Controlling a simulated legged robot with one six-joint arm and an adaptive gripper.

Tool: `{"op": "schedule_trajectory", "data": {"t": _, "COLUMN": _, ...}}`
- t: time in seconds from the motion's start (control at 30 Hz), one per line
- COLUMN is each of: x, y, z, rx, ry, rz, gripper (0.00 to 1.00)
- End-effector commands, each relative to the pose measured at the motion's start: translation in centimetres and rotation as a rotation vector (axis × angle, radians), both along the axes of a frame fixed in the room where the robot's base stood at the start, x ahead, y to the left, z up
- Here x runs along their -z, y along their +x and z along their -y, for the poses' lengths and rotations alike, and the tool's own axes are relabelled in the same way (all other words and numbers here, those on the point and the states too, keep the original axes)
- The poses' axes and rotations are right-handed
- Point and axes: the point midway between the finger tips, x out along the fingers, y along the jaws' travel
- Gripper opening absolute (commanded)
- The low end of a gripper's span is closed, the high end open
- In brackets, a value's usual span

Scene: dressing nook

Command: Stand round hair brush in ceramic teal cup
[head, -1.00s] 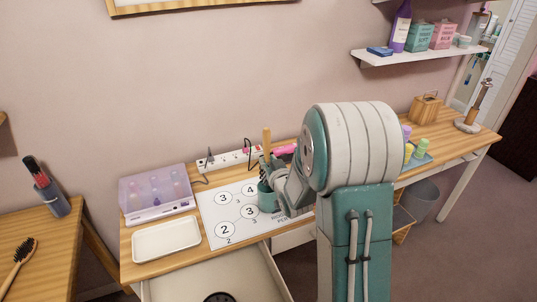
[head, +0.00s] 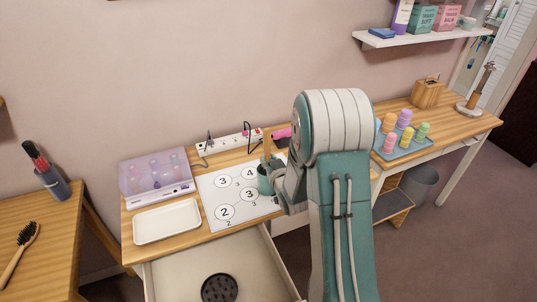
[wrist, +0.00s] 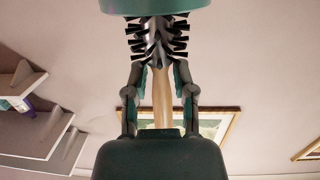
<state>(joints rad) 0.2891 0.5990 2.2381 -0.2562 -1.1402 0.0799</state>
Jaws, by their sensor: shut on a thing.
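The round hair brush has a pale wooden handle and a dark bristled head. In the head view its handle (head: 267,142) points up, above the ceramic teal cup (head: 264,183) on the desk. The wrist view, upside down, shows the handle (wrist: 161,100) between the fingers, with black bristles (wrist: 158,42) toward the cup (wrist: 158,6). The head's end is hidden by the cup rim, inside it as far as I can tell. My gripper (wrist: 160,84) is shut on the brush; in the head view it (head: 277,178) is beside the cup, partly hidden by my arm.
A white tray (head: 167,221) and a lilac box (head: 156,173) are at left, a power strip (head: 232,141) behind. An open drawer (head: 185,275) juts out in front.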

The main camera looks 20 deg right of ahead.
Motion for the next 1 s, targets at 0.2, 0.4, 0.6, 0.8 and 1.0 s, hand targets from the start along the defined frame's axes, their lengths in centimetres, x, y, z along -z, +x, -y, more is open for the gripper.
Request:
{"op": "schedule_trajectory", "data": {"t": 0.2, "x": 0.2, "y": 0.0, "z": 0.0, "rx": 0.0, "ry": 0.0, "rz": 0.001, "gripper": 0.0}}
{"op": "schedule_trajectory", "data": {"t": 0.4, "x": 0.2, "y": 0.0, "z": 0.0, "rx": 0.0, "ry": 0.0, "rz": 0.001, "gripper": 0.65}}
{"op": "schedule_trajectory", "data": {"t": 0.6, "x": 0.2, "y": 0.0, "z": 0.0, "rx": 0.0, "ry": 0.0, "rz": 0.0, "gripper": 0.74}}
{"op": "schedule_trajectory", "data": {"t": 0.8, "x": 0.2, "y": -0.1, "z": 0.0, "rx": 0.0, "ry": 0.0, "rz": 0.0, "gripper": 0.74}}
{"op": "schedule_trajectory", "data": {"t": 1.0, "x": -0.2, "y": -2.3, "z": -0.1, "rx": 0.002, "ry": 0.001, "rz": -0.001, "gripper": 0.74}}
